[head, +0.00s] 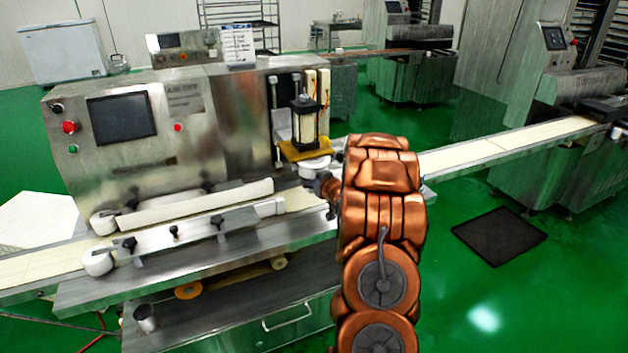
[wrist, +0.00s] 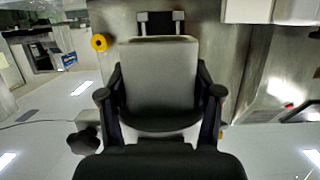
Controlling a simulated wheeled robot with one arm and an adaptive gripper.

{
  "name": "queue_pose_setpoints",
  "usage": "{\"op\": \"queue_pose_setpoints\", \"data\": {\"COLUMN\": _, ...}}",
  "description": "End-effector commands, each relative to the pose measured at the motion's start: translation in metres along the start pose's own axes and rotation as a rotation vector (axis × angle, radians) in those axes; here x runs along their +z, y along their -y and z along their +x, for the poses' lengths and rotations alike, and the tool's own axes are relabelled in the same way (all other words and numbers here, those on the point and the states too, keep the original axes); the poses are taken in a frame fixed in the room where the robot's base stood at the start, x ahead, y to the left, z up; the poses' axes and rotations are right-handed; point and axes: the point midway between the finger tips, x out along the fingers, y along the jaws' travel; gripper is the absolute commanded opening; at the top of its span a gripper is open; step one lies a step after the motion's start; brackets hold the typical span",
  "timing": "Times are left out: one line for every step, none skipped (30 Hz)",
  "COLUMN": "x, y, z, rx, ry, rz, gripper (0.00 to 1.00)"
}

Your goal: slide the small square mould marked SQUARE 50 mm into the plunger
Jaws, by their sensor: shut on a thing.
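In the wrist view, a grey, flat-faced block (wrist: 160,75), which I take to be the square mould, sits between the two dark fingers of my gripper (wrist: 160,92). The gripper is shut on it. No SQUARE 50 mm marking can be read. A dark bracket with two pale tabs (wrist: 160,22) is just beyond the block's far edge; I cannot tell whether they touch. In the head view, the black-framed plunger unit (head: 305,122) stands upright at the machine's right end, above a yellow plate (head: 305,151). My copper arm hides most of the gripper and the block there.
The steel machine (head: 215,115) with a dark screen fills the left. A conveyor belt (head: 480,150) runs off to the right. White rollers and rails (head: 200,208) lie along the front. A black mat (head: 499,236) lies on the green floor, with free floor around it.

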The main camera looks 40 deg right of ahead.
Motion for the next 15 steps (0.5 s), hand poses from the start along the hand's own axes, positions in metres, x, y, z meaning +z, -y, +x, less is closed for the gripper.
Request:
{"op": "queue_pose_setpoints", "data": {"x": -0.0007, "y": -0.0001, "z": 0.0, "rx": 0.0, "ry": -0.001, "rz": 0.0, "gripper": 0.0}}
{"op": "queue_pose_setpoints", "data": {"x": -0.0007, "y": 0.0, "z": 0.0, "rx": 0.0, "ry": -0.001, "rz": 0.0, "gripper": 0.0}}
{"op": "queue_pose_setpoints", "data": {"x": -0.0008, "y": 0.0, "z": 0.0002, "rx": 0.0, "ry": -0.001, "rz": 0.0, "gripper": 0.0}}
{"op": "queue_pose_setpoints", "data": {"x": -0.001, "y": 0.0, "z": 0.0005, "rx": 0.0, "ry": -0.001, "rz": 0.0, "gripper": 0.0}}
{"op": "queue_pose_setpoints", "data": {"x": -0.0011, "y": 0.0001, "z": 0.0008, "rx": 0.0, "ry": -0.001, "rz": 0.0, "gripper": 0.0}}
{"op": "queue_pose_setpoints", "data": {"x": -0.0014, "y": 0.0001, "z": 0.0014, "rx": 0.0, "ry": -0.001, "rz": 0.0, "gripper": 0.0}}
{"op": "queue_pose_setpoints", "data": {"x": -0.0016, "y": 0.0002, "z": 0.002, "rx": 0.0, "ry": -0.001, "rz": 0.0, "gripper": 0.0}}
{"op": "queue_pose_setpoints", "data": {"x": -0.0019, "y": 0.0002, "z": 0.0027, "rx": 0.0, "ry": -0.001, "rz": 0.0, "gripper": 0.0}}
{"op": "queue_pose_setpoints", "data": {"x": -0.0021, "y": 0.0003, "z": 0.0037, "rx": 0.0, "ry": -0.001, "rz": 0.0, "gripper": 0.0}}
{"op": "queue_pose_setpoints", "data": {"x": -0.0023, "y": 0.0004, "z": 0.0045, "rx": 0.0, "ry": -0.001, "rz": 0.0, "gripper": 0.0}}
{"op": "queue_pose_setpoints", "data": {"x": -0.0025, "y": 0.0004, "z": 0.0053, "rx": -0.001, "ry": -0.001, "rz": 0.0, "gripper": 0.0}}
{"op": "queue_pose_setpoints", "data": {"x": -0.0028, "y": 0.0006, "z": 0.0063, "rx": -0.001, "ry": -0.001, "rz": 0.0, "gripper": 0.0}}
{"op": "queue_pose_setpoints", "data": {"x": -0.003, "y": 0.0006, "z": 0.0072, "rx": -0.001, "ry": -0.001, "rz": 0.0, "gripper": 0.0}}
{"op": "queue_pose_setpoints", "data": {"x": -0.0032, "y": 0.0007, "z": 0.0079, "rx": -0.001, "ry": -0.001, "rz": 0.0, "gripper": 0.0}}
{"op": "queue_pose_setpoints", "data": {"x": -0.0035, "y": 0.0007, "z": 0.009, "rx": -0.001, "ry": -0.001, "rz": 0.0, "gripper": 0.0}}
